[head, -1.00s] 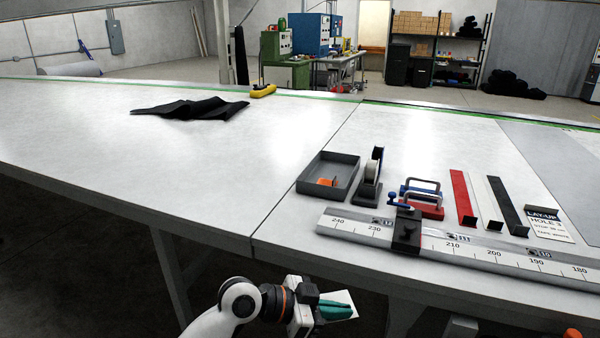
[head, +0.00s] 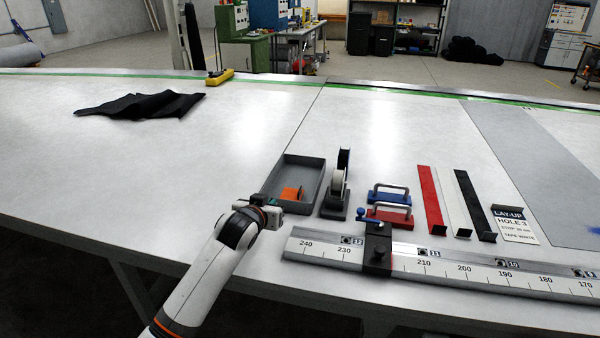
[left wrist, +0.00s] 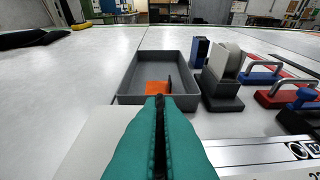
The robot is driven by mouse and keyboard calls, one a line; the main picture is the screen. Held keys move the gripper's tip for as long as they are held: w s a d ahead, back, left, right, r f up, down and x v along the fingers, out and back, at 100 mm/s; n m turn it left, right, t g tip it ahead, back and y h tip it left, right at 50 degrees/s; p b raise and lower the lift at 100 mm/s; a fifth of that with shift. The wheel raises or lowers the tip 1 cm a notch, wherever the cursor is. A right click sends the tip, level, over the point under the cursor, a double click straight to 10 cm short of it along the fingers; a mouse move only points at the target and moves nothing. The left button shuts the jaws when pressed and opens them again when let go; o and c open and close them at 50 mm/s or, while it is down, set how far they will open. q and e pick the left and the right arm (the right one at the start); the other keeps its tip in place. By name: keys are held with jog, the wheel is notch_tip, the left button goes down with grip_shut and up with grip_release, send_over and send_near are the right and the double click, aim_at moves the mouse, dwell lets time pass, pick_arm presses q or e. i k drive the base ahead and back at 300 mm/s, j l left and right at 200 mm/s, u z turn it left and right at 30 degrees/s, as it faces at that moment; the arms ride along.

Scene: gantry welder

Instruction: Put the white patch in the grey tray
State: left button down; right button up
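The grey tray (head: 318,180) is a shallow open box near the table's front edge, left of the tape dispenser. It also shows in the left wrist view (left wrist: 132,84), straight beyond my fingertips. My left gripper (head: 268,203) is at the tray's near left corner in the head view. Its teal fingers (left wrist: 160,112) are closed together in the left wrist view. The white patch (left wrist: 92,150) shows as a pale flat sheet beside and under the fingers, gripped between them. It is hard to make out in the head view. My right gripper is out of view.
An orange piece (head: 291,194) lies in the tray. A tape dispenser (head: 335,190) stands close on the right, with blue and red handled blocks (head: 390,213) beyond. A ruler rail (head: 440,270) runs along the front edge. Black cloth (head: 140,105) lies left; the table between is clear.

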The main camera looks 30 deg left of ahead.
aim_at(291, 175)
jog(key=i+j, duration=0.2)
jog(key=i, duration=0.35)
jog(key=i+j, duration=0.2)
jog(key=i, duration=0.3)
